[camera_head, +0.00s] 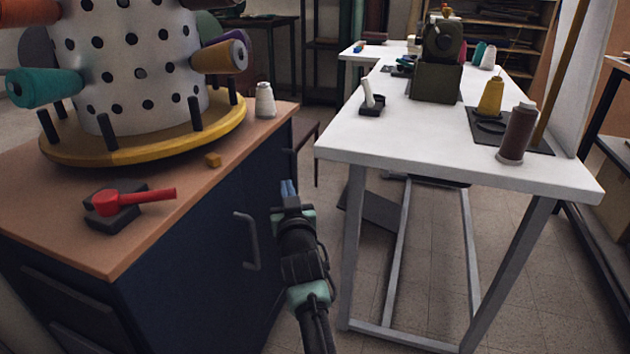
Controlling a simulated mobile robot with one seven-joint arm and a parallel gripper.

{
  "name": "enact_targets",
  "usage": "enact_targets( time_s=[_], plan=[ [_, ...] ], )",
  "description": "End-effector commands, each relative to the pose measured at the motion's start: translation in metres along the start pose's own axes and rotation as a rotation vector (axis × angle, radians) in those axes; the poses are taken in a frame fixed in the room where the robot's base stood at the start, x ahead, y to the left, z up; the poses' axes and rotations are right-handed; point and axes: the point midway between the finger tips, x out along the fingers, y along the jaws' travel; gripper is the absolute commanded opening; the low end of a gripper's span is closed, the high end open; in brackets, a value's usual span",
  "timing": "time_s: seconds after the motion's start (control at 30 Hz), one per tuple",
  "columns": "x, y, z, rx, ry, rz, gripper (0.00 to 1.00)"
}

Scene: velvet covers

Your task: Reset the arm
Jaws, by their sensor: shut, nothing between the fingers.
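My gripper (289,188) is at the end of my arm, in the gap between the blue cabinet and the white table. Its fingers are together and hold nothing. It points away from the camera, in front of the cabinet's side, and appears apart from both pieces of furniture. My arm reaches up from the bottom of the view.
The blue cabinet (205,275) bears a spool stand (150,150), a red-handled tool (135,200) and a white spool (265,100). The white table (430,150) bears several spools, including a brown one (517,135), and a dark green machine (437,80). A shelf (610,140) stands right.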

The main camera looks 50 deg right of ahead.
Motion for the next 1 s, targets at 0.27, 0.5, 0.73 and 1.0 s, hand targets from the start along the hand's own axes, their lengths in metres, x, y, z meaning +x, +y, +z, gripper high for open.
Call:
enact_targets(
  time_s=[0.27,0.5,0.73,1.0],
  plan=[
    [-0.017,0.034,-0.002,-0.001,0.002,0.004,0.0],
    [-0.022,0.041,0.0,0.0,0.001,0.001,0.0],
    [-0.022,0.041,0.0,0.0,0.001,0.001,0.0],
    [-0.033,-0.036,-0.081,0.004,0.119,-0.106,0.0]
  ],
)
